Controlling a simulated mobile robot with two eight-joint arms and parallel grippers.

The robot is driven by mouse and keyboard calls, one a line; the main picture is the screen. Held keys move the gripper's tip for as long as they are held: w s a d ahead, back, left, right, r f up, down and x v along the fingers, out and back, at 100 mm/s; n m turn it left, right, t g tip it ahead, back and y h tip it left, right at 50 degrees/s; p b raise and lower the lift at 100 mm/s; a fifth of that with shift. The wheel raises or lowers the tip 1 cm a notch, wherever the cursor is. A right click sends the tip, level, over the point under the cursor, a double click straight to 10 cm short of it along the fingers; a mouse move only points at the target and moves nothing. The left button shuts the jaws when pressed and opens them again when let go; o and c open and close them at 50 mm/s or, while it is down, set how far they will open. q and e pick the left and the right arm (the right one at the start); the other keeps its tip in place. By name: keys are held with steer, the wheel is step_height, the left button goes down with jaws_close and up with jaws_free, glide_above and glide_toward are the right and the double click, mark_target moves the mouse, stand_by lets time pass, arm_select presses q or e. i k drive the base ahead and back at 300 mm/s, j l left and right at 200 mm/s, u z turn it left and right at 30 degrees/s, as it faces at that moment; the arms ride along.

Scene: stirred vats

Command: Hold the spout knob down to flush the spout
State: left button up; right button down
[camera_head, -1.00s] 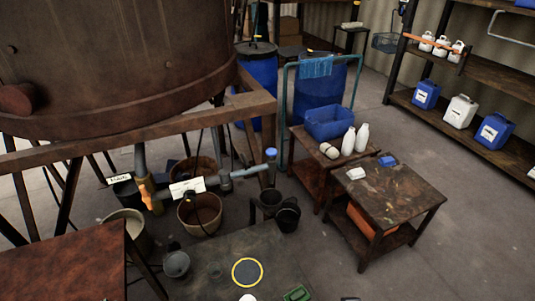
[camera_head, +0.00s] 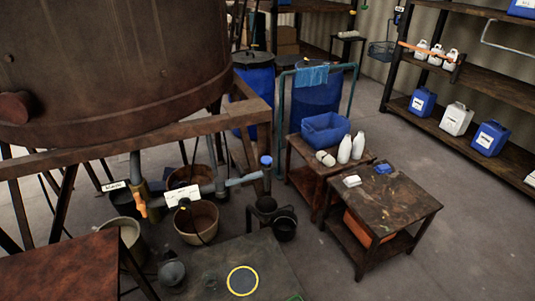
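A grey pipe (camera_head: 243,180) runs out to the right beneath the large brown vat (camera_head: 110,60). A blue knob (camera_head: 266,160) sits on top of its right end, which looks like the spout. A dark cup-like vessel (camera_head: 266,204) stands below that end, beside a black bucket (camera_head: 285,226). An orange handle (camera_head: 141,207) is on the pipework at the left. Neither of my grippers is in view.
A wooden frame (camera_head: 150,158) carries the vat. Several buckets, one tan (camera_head: 196,222), crowd the floor under it. A low table (camera_head: 390,205) stands right of the spout. Floor at right is clear.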

mark_target(266, 159)
steer(key=k+l+u, duration=0.1)
steer(key=l+u, duration=0.25)
steer(key=k+l+u, duration=0.1)
steer(key=u, duration=0.3)
steer(key=k+l+u, duration=0.15)
steer(key=u, duration=0.2)
steer(key=k+l+u, duration=0.1)
steer(key=u, duration=0.3)
steer(key=k+l+u, duration=0.1)
steer(key=u, duration=0.3)
steer(key=k+l+u, duration=0.1)
steer(key=u, duration=0.3)
steer(key=k+u, duration=0.15)
steer(key=u, duration=0.25)
steer(key=k+l+u, duration=0.15)
steer(key=u, duration=0.35)
steer(key=k+l+u, duration=0.1)
steer(key=u, duration=0.4)
steer(key=k+u, duration=0.3)
steer(key=u, duration=0.15)
steer(key=k+l+z, duration=0.3)
steer(key=k+l, duration=0.4)
steer(key=k+l+z, duration=0.15)
steer(key=l+z, duration=0.25)
steer(key=l, duration=0.2)
steer(key=k+l+z, duration=0.1)
steer(key=l+z, duration=0.3)
steer(key=l, duration=0.2)
